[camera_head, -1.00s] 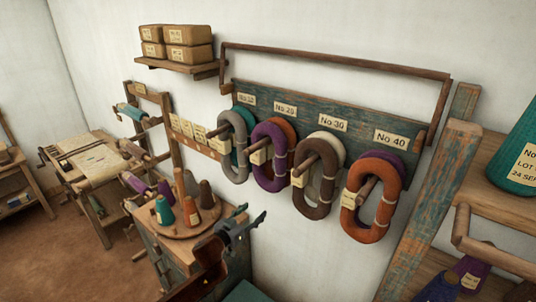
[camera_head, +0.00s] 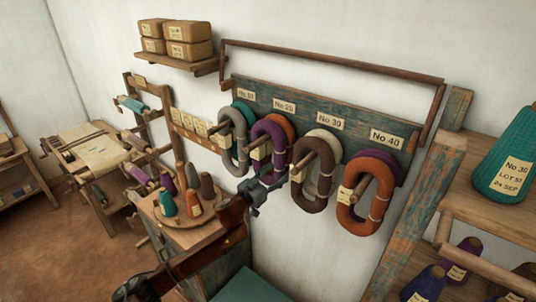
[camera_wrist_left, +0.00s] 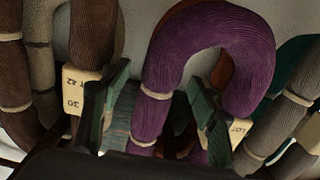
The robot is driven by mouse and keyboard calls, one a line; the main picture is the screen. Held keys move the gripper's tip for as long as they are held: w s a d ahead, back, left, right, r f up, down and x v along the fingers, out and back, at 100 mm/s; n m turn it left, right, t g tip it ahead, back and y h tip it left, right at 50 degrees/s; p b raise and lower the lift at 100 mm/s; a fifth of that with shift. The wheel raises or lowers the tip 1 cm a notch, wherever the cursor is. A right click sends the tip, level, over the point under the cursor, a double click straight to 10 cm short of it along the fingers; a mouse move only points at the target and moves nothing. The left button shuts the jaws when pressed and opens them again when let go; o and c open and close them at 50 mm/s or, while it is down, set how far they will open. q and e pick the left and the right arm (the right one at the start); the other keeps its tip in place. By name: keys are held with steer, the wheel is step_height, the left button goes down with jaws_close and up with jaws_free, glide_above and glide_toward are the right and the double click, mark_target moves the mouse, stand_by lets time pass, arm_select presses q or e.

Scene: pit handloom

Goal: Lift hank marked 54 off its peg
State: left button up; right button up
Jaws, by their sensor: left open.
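Several hanks hang on pegs of the board. The purple hank (camera_head: 265,152) hangs below the No 25 label, with an orange hank (camera_head: 287,130) behind it. I cannot read 54 on any tag. My left gripper (camera_head: 256,188) is open and empty at the low end of the purple hank. In the left wrist view its fingers (camera_wrist_left: 158,85) stand either side of one limb of the purple hank (camera_wrist_left: 205,40); I cannot tell if they touch it. The purple hank's tag (camera_wrist_left: 240,130) is partly hidden by a finger. My right gripper is not in view.
The brown hank (camera_head: 313,190) and grey hank (camera_head: 232,150) hang close on either side. A rust-orange hank (camera_head: 366,205) hangs further right. A stand with yarn cones (camera_head: 194,208) is below left. A shelf post (camera_head: 425,210) rises at the right.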

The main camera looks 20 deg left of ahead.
arm_select(q)
steer(key=shift+c, duration=0.4)
steer(key=c, duration=1.3)
steer(key=shift+r, duration=0.1)
